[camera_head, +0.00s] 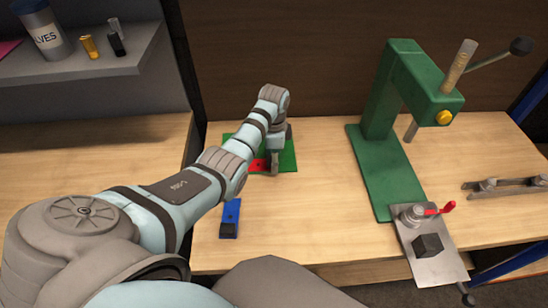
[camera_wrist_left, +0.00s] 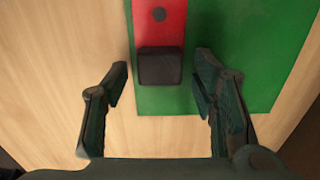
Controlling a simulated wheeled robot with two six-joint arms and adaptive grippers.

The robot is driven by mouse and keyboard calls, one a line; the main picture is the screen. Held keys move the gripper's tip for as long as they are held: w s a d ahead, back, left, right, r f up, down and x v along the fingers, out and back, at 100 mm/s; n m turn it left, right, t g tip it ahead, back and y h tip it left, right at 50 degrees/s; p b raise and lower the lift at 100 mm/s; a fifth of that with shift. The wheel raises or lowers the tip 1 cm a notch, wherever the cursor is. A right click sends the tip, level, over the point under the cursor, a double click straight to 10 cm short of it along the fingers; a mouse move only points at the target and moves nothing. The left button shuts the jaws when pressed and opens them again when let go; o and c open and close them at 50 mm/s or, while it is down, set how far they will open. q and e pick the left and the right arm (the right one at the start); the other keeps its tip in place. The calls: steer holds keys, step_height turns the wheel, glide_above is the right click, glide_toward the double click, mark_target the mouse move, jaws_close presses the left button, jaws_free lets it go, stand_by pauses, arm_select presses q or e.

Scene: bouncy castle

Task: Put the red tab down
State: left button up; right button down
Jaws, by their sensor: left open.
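The red tab (camera_head: 258,165) lies flat on the green mat (camera_head: 286,158) at the back of the bench, partly hidden by my left gripper in the head view. In the left wrist view the red tab (camera_wrist_left: 160,24) has a dark hole and a black block end (camera_wrist_left: 160,67) near the mat's edge. My left gripper (camera_head: 275,168) is pointed down over the mat. In the wrist view the left gripper's fingers (camera_wrist_left: 158,75) are spread either side of the black end, with gaps on both sides. My right gripper is not in view.
A blue tab (camera_head: 231,212) with a black end lies on the bench in front of the mat. A green press (camera_head: 385,150) stands to the right, with a metal plate and vise (camera_head: 430,255) at its foot. A shelf (camera_head: 90,65) is at upper left.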

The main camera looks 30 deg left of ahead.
arm_select(q)
step_height(320, 180, up, 12)
steer(key=p, duration=0.2)
stand_by(0.4)
